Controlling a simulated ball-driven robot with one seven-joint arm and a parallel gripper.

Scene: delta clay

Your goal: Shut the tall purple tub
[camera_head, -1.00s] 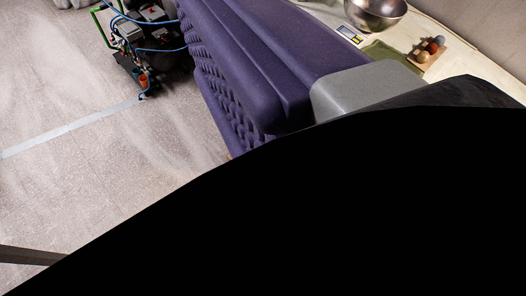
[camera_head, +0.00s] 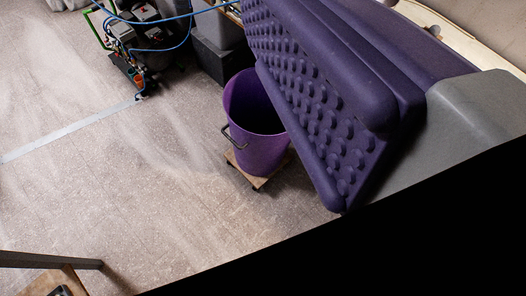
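The tall purple tub (camera_head: 263,148) stands upright on a low wooden board (camera_head: 248,174) on the floor, near the middle of the view. Its top is open, and I look into its dark inside. A dark handle is on its left side. No lid shows on it; its right rim is partly hidden. My gripper (camera_head: 335,75), purple with a studded face, reaches across the upper right in front of the tub's right side. Its tips run toward the top edge of the frame. I cannot tell whether it is open or shut, and nothing shows held in it.
A dark machine (camera_head: 155,38) with blue hoses stands at the upper left, with a dark grey box (camera_head: 222,60) behind the tub. A pale tape line (camera_head: 75,131) crosses the floor. A wooden-topped piece with a dark bar is at lower left. Floor left of the tub is clear.

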